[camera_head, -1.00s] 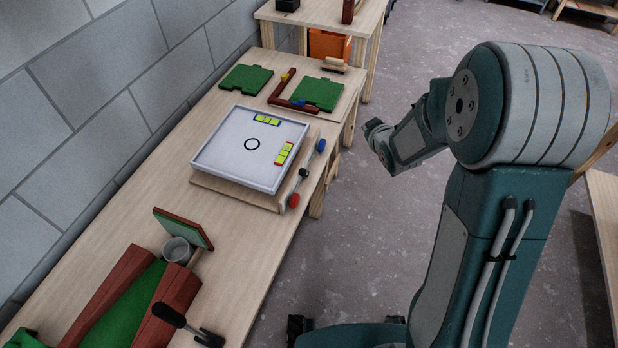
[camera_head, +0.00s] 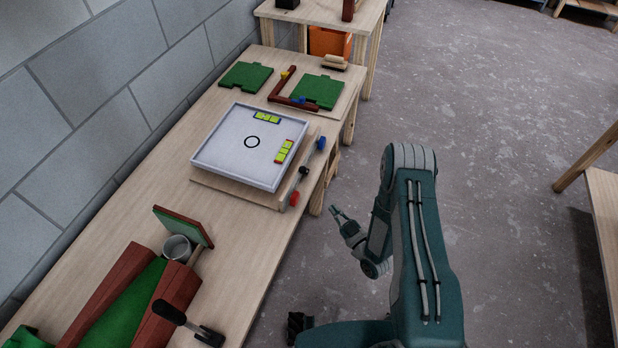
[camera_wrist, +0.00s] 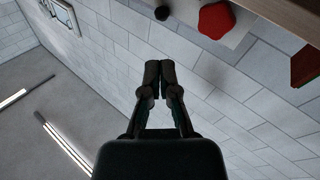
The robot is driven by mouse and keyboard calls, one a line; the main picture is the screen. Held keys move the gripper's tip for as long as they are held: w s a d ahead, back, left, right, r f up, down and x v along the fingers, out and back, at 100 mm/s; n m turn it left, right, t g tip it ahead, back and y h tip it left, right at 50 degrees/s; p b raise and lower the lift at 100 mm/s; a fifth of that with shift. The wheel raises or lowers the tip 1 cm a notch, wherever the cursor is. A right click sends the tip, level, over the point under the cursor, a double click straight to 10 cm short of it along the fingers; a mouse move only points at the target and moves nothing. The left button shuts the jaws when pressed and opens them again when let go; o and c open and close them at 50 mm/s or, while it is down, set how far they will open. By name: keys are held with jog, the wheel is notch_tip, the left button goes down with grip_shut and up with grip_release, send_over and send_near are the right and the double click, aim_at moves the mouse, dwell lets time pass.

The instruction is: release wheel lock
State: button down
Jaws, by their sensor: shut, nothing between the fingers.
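A white square tray (camera_head: 225,155) with a black ring and yellow-green blocks sits on a wooden base on the bench. Along its right side runs a bar with a red knob (camera_head: 294,198), a blue knob (camera_head: 321,143) and a small black knob (camera_head: 304,171) between them. I cannot tell which part is the wheel lock. My gripper (camera_head: 335,209) is beside the bench, right of the red knob and apart from it. In the wrist view my gripper (camera_wrist: 159,72) is shut and empty, with the red knob (camera_wrist: 216,20) and black knob (camera_wrist: 162,13) beyond the fingertips.
A green and red-brown wooden assembly with a black handle (camera_head: 189,323) lies at the near end of the bench (camera_head: 232,256). A grey cup (camera_head: 177,248) stands there. Green panels (camera_head: 318,91) lie at the far end.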

aim_at(304, 171)
jog(key=shift+s+f, duration=0.2)
jog(key=shift+s, duration=0.15)
jog(key=x, duration=1.4)
jog(key=shift+w+r, duration=0.1)
jog(key=shift+r, duration=0.05)
